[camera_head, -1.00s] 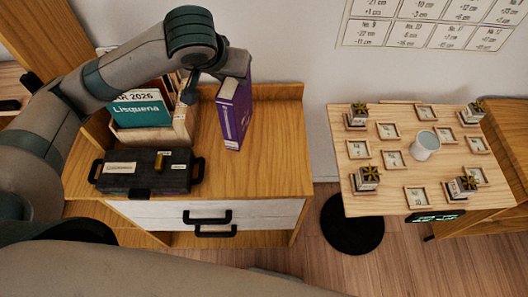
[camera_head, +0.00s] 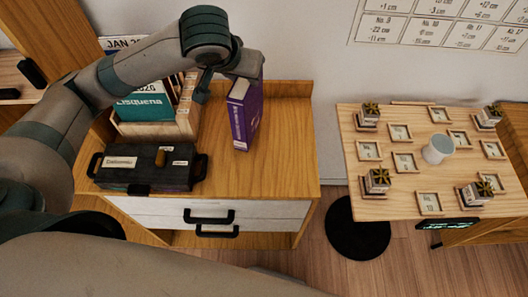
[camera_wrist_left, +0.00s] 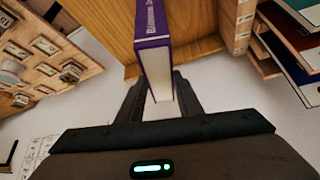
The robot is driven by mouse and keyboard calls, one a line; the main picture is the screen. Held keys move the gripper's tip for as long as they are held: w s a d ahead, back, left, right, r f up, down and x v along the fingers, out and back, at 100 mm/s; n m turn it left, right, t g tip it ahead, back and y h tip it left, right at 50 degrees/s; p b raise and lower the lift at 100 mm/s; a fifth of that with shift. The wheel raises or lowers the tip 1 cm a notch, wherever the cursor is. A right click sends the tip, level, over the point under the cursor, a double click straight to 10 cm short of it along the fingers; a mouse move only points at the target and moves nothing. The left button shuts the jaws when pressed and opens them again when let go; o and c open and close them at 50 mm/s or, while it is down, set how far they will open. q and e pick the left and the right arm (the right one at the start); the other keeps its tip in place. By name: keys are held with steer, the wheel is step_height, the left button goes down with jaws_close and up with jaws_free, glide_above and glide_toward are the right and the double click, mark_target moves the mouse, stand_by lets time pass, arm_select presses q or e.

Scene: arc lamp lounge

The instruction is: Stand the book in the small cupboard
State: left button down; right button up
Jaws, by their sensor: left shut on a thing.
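A purple book (camera_head: 245,112) stands upright over the top of a low wooden cabinet (camera_head: 285,150). I cannot tell whether its lower end touches the top. My left gripper (camera_head: 243,72) is shut on the book's upper end. In the left wrist view the book (camera_wrist_left: 153,45) sits between the two dark fingers (camera_wrist_left: 157,95), pages towards the camera. The cabinet has white drawer fronts (camera_head: 262,212) with black handles and an open space beneath. I cannot tell whether this is the small cupboard. My right gripper is out of view.
A wooden holder (camera_head: 160,130) with books and a teal Lisquena volume (camera_head: 145,107) stands left of the held book. A dark case (camera_head: 148,167) lies in front of it. The cabinet top's right side is clear. A table (camera_head: 385,207) with small frames and a white cup (camera_head: 438,150) stands right.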

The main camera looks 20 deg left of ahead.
arm_select(q)
steer(key=shift+s+d+r+m+p, duration=0.15)
steer(key=shift+d+r+m+p, duration=0.15)
steer(key=shift+d+r, duration=0.1)
steer(key=s+d+r+m+g+h+p, duration=0.1)
steer(key=s+d+r+m+h+p, duration=0.1)
steer(key=d, duration=0.5)
steer(key=s+d+r+m+g+h+p, duration=0.1)
steer(key=s+d+r+m+h+p, duration=0.2)
steer(key=s+d+r+m+p, duration=0.2)
steer(key=s+d+r+m, duration=0.1)
steer(key=s+d+m, duration=0.1)
steer(key=s, duration=0.1)
steer(key=shift+s+d+r+m+g, duration=0.15)
steer(key=shift+m+g, duration=0.15)
steer(key=shift+m, duration=0.1)
steer(key=w+a+f+p, duration=0.3)
steer(key=w+a+f, duration=0.3)
steer(key=a, duration=0.4)
steer(key=shift+f, duration=0.5)
